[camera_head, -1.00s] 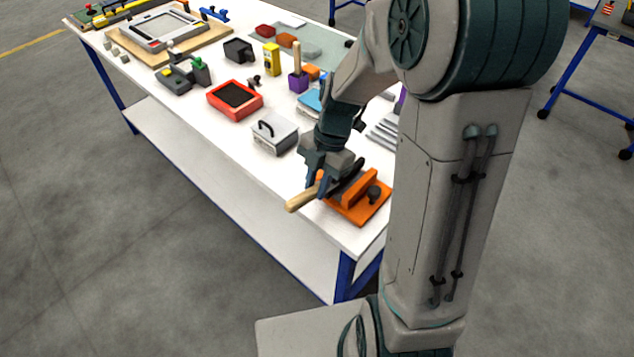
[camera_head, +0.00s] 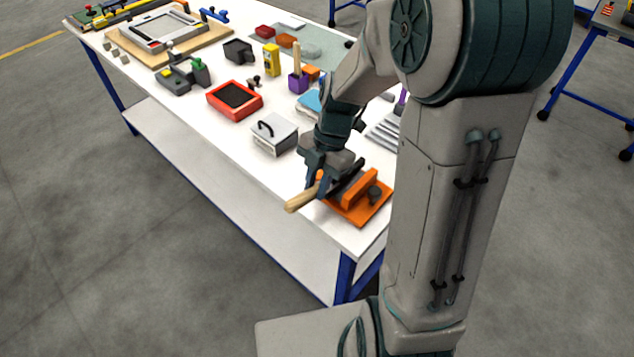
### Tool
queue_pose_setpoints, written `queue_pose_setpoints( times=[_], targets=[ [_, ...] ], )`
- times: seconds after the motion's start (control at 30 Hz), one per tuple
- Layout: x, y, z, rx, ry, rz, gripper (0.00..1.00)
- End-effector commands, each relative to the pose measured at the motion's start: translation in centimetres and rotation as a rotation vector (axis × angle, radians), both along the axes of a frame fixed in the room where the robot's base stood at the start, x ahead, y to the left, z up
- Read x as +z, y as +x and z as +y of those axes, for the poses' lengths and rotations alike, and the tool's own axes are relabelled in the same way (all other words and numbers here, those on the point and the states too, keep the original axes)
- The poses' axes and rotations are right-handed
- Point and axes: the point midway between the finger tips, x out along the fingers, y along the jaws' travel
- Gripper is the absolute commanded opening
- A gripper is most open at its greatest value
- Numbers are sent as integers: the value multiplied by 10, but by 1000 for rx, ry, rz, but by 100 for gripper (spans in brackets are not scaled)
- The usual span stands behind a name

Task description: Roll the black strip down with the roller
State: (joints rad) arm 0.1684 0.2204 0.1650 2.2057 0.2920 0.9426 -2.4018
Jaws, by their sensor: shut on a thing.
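My gripper (camera_head: 316,190) is shut on the roller, whose light wooden handle (camera_head: 300,201) sticks out to the lower left. The roller is over the left side of an orange fixture (camera_head: 376,208) near the table's front right corner. The fixture has a raised orange block and a dark knob (camera_head: 375,193). A black long part (camera_head: 347,179) lies along the block beside my gripper. I cannot tell if it is the roller's head or the black strip, nor whether the roller touches the strip.
A grey box with a black handle (camera_head: 274,134) stands left of my gripper. A red tray (camera_head: 235,99), a purple holder (camera_head: 298,82), a yellow item (camera_head: 271,60) and grey steps (camera_head: 384,134) are farther back. The white table (camera_head: 222,141) is bare along its front edge.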

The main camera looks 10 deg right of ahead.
Motion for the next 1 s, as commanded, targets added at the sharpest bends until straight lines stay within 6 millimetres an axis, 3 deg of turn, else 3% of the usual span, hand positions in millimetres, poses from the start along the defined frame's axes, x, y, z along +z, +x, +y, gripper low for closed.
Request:
queue_pose_setpoints(
  times=[1.0],
  targets=[
    [1,6,-9,-1,0,0,0]
  ],
)
